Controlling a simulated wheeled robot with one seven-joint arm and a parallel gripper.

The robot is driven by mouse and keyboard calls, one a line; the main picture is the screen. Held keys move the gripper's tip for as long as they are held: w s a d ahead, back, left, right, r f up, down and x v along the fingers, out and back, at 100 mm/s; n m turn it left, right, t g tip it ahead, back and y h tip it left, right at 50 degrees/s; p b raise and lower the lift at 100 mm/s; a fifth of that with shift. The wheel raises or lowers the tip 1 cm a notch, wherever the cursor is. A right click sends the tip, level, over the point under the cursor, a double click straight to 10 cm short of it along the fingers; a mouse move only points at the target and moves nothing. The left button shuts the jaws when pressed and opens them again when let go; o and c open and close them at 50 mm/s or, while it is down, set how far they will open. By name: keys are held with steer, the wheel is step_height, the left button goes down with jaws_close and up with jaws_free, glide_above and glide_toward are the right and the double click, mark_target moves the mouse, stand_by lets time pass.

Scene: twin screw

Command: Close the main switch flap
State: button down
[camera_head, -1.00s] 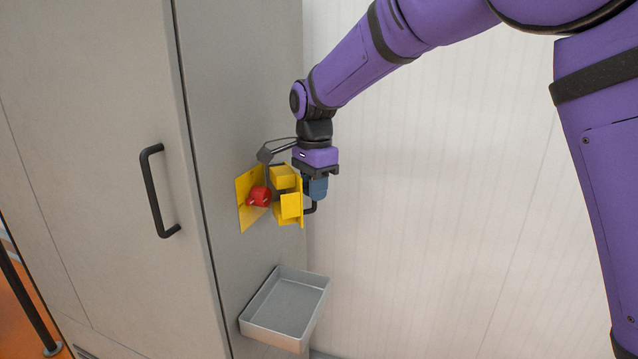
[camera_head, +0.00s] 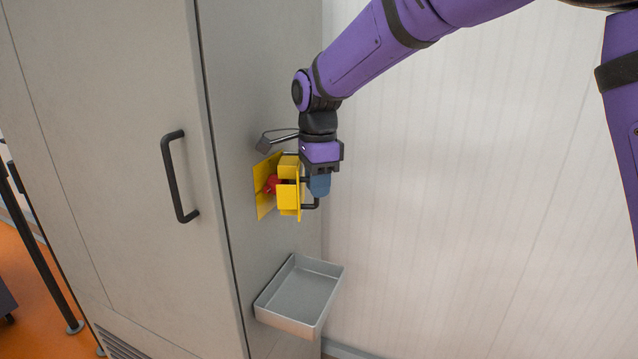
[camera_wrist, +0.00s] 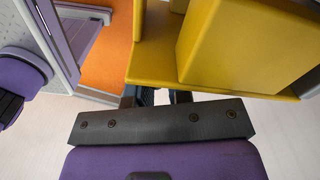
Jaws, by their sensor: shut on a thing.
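The main switch flap (camera_head: 288,198) is a yellow panel with block-shaped parts on its inner side. It stands partly open on the side of the grey cabinet, facing a yellow back plate (camera_head: 264,204). A red switch knob (camera_head: 270,184) sits between them, partly hidden by the flap. My gripper (camera_head: 319,190) is at the flap's outer side, shut on its black handle (camera_head: 311,205); the fingers hide part of the handle. In the wrist view the flap (camera_wrist: 245,45) fills the upper right, and my gripper (camera_wrist: 158,96) reaches its edge; the grip itself is mostly hidden there.
A grey open tray (camera_head: 300,295) is fixed to the cabinet below the flap. The cabinet door (camera_head: 110,180) with a black handle (camera_head: 178,178) is at left. A pale wall stands at right.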

steer(key=shift+s+f, duration=0.1)
steer(key=shift+s, duration=0.05)
steer(key=c, duration=1.2)
jaws_free()
steer(key=shift+o, duration=0.2)
steer(key=shift+r, duration=0.6)
step_height(320, 180, up, 10)
steer(key=shift+f, duration=0.1)
